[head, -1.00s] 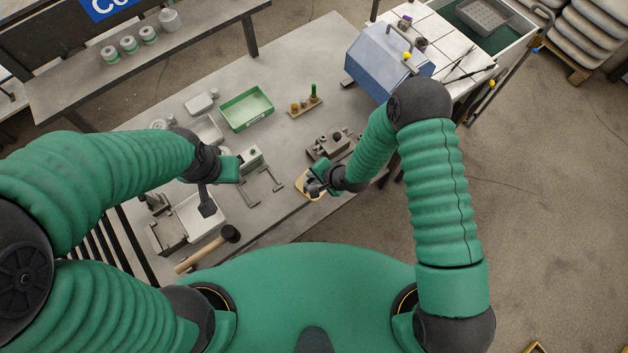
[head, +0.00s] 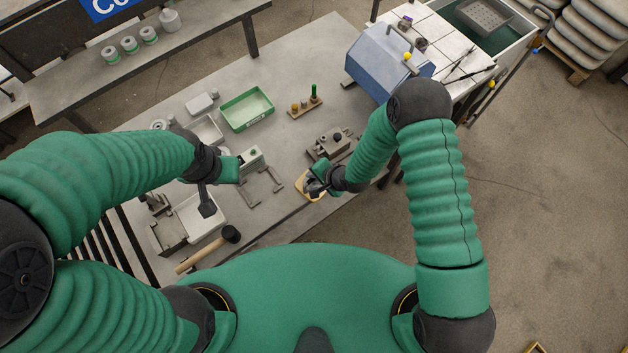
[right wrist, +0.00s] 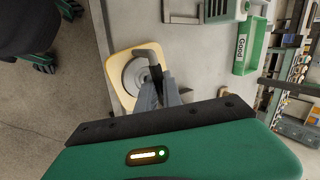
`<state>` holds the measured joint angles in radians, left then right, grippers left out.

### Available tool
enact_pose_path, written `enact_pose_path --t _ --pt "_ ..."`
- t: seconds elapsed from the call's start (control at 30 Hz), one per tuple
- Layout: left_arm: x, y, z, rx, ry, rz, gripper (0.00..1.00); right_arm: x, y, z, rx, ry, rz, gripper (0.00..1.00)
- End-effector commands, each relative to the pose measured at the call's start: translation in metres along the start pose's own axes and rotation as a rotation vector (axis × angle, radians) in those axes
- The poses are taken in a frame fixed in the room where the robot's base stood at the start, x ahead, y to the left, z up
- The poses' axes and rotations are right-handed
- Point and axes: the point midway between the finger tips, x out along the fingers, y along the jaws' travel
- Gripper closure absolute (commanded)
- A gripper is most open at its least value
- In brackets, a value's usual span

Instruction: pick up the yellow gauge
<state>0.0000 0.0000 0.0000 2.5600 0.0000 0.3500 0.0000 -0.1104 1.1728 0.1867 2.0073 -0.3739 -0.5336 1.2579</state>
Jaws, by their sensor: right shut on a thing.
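The yellow gauge (head: 302,184) is at the table's front edge, partly hidden under my right gripper (head: 313,187). In the right wrist view the gauge (right wrist: 121,92) is a pale yellow plate with rounded corners, a round grey disc and a dark grey handle. My right gripper (right wrist: 159,88) is shut on the handle, its fingers beside the disc. I cannot tell whether the plate touches the table. My left gripper (head: 210,196) hangs over the left part of the table by a grey box-shaped fixture; its fingertips are too unclear to tell open from shut.
A brown-grey metal block (head: 330,145) stands just behind the gauge. A green tray (head: 247,122) and a small wooden stand (head: 305,107) are further back. A mallet (head: 208,250) lies at the front left. A blue box (head: 382,62) is at the back right.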

Motion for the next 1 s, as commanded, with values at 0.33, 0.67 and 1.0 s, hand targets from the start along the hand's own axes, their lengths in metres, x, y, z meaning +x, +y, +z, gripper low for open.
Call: enact_pose_path --t 0.33,0.67,1.0 --pt "0.006 0.0 0.001 0.0 0.0 0.0 0.64 -0.008 -0.006 -0.001 0.0 0.002 -0.002 1.0" --pt "0.026 0.0 0.006 0.0 0.0 0.0 0.64 -0.039 -0.004 0.022 -0.003 -0.002 0.001 1.0" --pt "0.034 0.0 0.009 0.0 -0.001 0.0 0.64 -0.09 0.041 0.098 -0.001 -0.006 0.006 1.0"
